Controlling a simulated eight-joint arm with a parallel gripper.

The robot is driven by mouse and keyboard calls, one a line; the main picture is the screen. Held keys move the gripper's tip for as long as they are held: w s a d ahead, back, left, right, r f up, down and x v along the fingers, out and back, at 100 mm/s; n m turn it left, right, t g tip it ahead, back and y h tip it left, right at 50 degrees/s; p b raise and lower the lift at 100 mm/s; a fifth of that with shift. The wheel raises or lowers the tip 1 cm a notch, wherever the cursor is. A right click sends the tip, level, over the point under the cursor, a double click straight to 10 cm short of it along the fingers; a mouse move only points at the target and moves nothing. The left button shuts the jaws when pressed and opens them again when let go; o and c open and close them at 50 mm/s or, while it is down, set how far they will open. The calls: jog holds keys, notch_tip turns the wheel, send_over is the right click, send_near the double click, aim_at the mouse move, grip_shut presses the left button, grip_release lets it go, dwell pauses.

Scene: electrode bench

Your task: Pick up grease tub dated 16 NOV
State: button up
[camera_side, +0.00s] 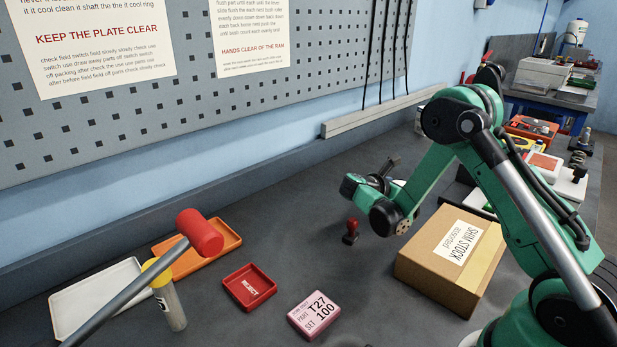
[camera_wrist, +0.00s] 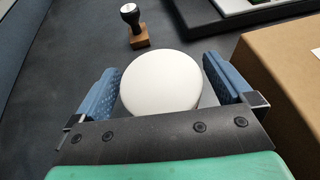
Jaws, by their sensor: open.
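A round tub with a plain white top (camera_wrist: 162,80) sits between the two blue-padded fingers of my gripper (camera_wrist: 165,86) in the wrist view. The fingers are spread apart on either side of it, and I cannot tell whether either touches it. No date shows on the top; its side is mostly hidden, so I cannot read which tub it is. In the side view my gripper (camera_side: 385,170) is low over the bench beyond the cardboard box. A small white patch beside it may be the tub, mostly hidden by my wrist.
A cardboard box (camera_side: 451,258) labelled shim stock stands close by; it also shows at right in the wrist view (camera_wrist: 287,75). A stamp with a wooden base (camera_wrist: 138,38) stands beyond the tub. A red-handled stamp (camera_side: 351,231) and red tray (camera_side: 249,288) are nearer the side camera.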

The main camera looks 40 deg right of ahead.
jog(key=c, duration=1.4)
